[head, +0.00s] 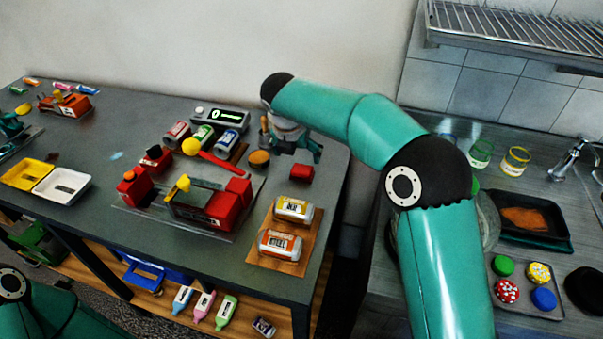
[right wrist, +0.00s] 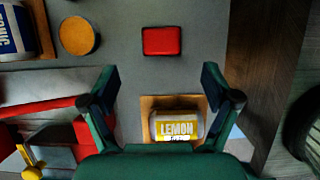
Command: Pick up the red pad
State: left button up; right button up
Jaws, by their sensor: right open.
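The red pad (head: 301,172) is a small red block lying flat on the dark grey table near its right edge. In the right wrist view the pad (right wrist: 161,41) shows whole, beyond the fingertips and roughly centred between them. My right gripper (head: 293,148) is above the table, just behind and over the pad in the head view. In the right wrist view my right gripper (right wrist: 158,78) has its fingers spread wide with nothing between them. My left gripper is not in view; only part of my left arm shows at the lower left.
A lemon can (head: 293,209) and an orange-labelled can (head: 280,244) lie on a wooden board in front of the pad. A round orange disc (head: 259,158) is left of it. A red machine (head: 215,210) stands further left. Bare table surrounds the pad.

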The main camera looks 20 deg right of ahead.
aim_at(302, 169)
jog(key=x, duration=0.3)
jog(key=shift+w+f, duration=0.1)
jog(key=shift+d+f, duration=0.15)
jog(key=shift+f, duration=0.3)
jog(key=x, duration=0.4)
jog(key=shift+f+p, duration=0.2)
jog(key=shift+p, duration=0.15)
jog(key=c, duration=1)
